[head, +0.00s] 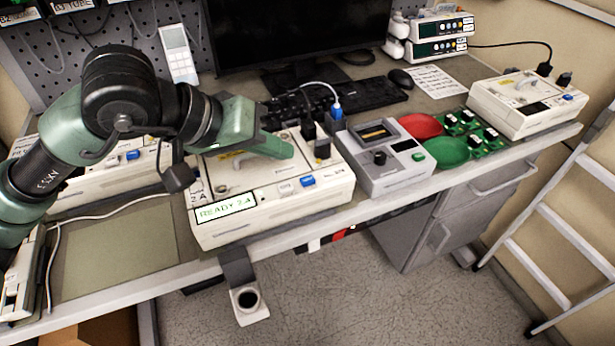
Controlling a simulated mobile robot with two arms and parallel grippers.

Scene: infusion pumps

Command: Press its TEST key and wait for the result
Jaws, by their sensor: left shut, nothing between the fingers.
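A cream box-shaped device (265,213) stands on the bench near the middle, with a lit display (226,208) reading "READY" and a number. Its front right edge has a blue key (307,181) and a pale key (286,187); their labels are too small to read. My left gripper (288,150) is shut and empty. Its green fingers reach over the device's top, behind the two keys in the picture, and hide part of that surface. I cannot tell whether the fingertips touch it. My right gripper is not in view.
A grey unit with a knob and green button (391,178) stands right of the device. Beyond it are a red dish (420,126), a green dish (447,153) and another cream device (520,110). A bare mat (118,258) lies left. A monitor (300,30) stands behind.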

